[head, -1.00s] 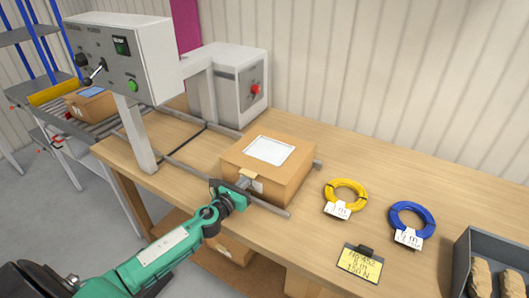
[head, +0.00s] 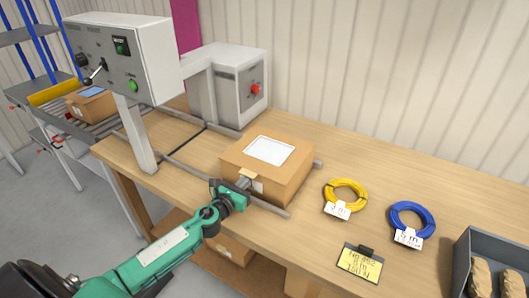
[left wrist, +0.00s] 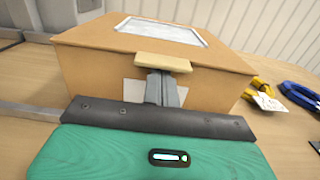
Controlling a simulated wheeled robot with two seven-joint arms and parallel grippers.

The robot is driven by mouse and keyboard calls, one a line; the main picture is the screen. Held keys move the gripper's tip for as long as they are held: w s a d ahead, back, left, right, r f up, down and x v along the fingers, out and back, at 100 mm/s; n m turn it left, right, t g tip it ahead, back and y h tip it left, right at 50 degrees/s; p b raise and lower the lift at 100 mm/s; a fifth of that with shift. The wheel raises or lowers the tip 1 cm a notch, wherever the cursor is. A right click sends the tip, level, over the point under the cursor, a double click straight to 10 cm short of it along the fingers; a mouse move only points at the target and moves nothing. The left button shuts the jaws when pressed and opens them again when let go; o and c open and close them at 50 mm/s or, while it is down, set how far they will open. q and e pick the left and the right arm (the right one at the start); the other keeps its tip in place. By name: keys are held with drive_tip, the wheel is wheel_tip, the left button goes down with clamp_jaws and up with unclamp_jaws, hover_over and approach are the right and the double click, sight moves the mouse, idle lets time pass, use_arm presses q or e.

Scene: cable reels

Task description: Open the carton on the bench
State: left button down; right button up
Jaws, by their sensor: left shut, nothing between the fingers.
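The brown carton (head: 288,186) stands on the wooden bench with its lid down and a white label on top. It also fills the middle of the left wrist view (left wrist: 88,68). A tan tab (left wrist: 163,62) sticks out from the front edge of the lid. My left gripper (head: 244,183) is at the front of the carton, its fingers shut and empty. In the left wrist view the shut fingertips (left wrist: 162,80) are just under the tab, in front of a pale patch on the carton's front. I cannot tell whether they touch the tab. My right gripper is out of view.
A yellow cable coil (head: 346,192) and a blue cable coil (head: 411,217) lie right of the carton. Machine rails (head: 190,174) run up to the carton.

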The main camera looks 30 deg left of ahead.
use_arm(q)
wheel_tip(320, 180, up, 8)
drive_tip(key=p, duration=0.7)
drive_tip(key=shift+f, duration=0.15)
